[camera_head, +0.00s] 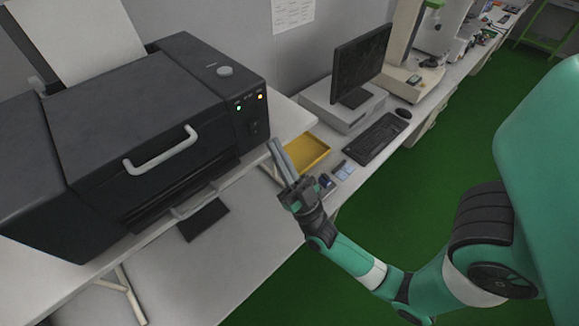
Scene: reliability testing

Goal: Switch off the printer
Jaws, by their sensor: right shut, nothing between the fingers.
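The printer (140,120) is a large dark grey box on a white shelf at the left of the head view. A sheet of white paper stands up at its back. Its front has a white bar handle (161,155), a green and an orange lit lamp (249,102), and a small dark switch (254,128) below them. A round light knob (225,71) sits on its top right. My right gripper (275,148) is shut and empty, just right of and below the switch, with its fingers pointing up; whether it touches the printer I cannot tell. My left gripper is not in view.
The white shelf (292,116) edge runs close behind my right gripper. A yellow tray (304,152) lies on the lower bench behind the fingers. A monitor (361,62), keyboard (376,139) and mouse (403,113) are farther right. Green floor is open at the right.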

